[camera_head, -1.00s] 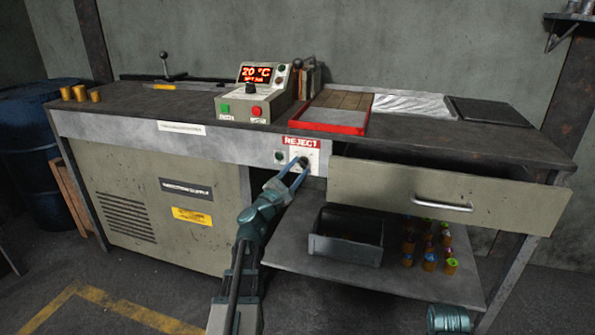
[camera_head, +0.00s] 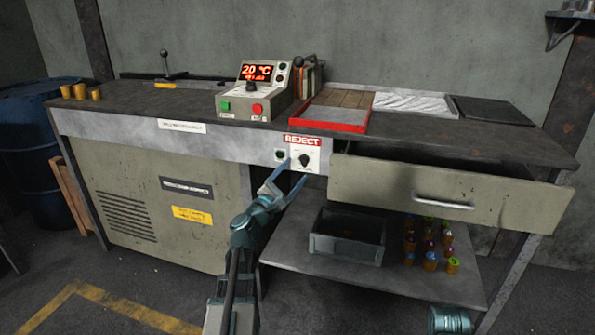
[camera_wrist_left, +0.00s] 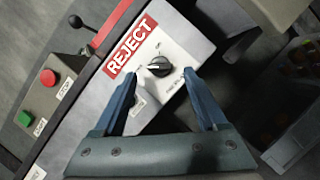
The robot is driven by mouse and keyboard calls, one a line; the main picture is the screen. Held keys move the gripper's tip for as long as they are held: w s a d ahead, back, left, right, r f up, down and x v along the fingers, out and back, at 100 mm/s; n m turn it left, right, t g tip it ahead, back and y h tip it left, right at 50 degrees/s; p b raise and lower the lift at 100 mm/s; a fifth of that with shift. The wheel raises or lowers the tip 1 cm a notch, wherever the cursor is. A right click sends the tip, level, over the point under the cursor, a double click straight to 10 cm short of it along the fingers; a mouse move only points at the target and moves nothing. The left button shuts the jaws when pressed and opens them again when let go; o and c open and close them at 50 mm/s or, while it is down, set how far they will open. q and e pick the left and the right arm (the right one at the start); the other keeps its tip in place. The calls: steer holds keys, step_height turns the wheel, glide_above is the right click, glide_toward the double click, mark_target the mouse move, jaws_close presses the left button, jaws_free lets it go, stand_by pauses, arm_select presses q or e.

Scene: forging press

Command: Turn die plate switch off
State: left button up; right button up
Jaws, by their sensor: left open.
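The switch is a black rotary knob (camera_head: 304,160) on a white plate below the red REJECT label, on the bench's front. In the left wrist view the knob (camera_wrist_left: 159,67) has a pale pointer mark toward the picture's left, and small lettering is around it. My left gripper (camera_head: 294,171) is open in front of the plate, apart from the knob. In the left wrist view its two blue fingers (camera_wrist_left: 161,80) stand either side below the knob with nothing between them. My right gripper is out of view.
The control box (camera_head: 254,94) with green and red buttons and a 20 °C display stands on the bench above. An open drawer (camera_head: 445,196) juts out at right. Below are a dark bin (camera_head: 346,243) and several small capped cylinders (camera_head: 430,250) on the lower shelf (camera_head: 290,258).

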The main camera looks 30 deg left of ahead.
arm_select(q)
steer(key=b+v, duration=0.2)
steer(key=v, duration=0.9)
steer(key=shift+b, duration=0.3)
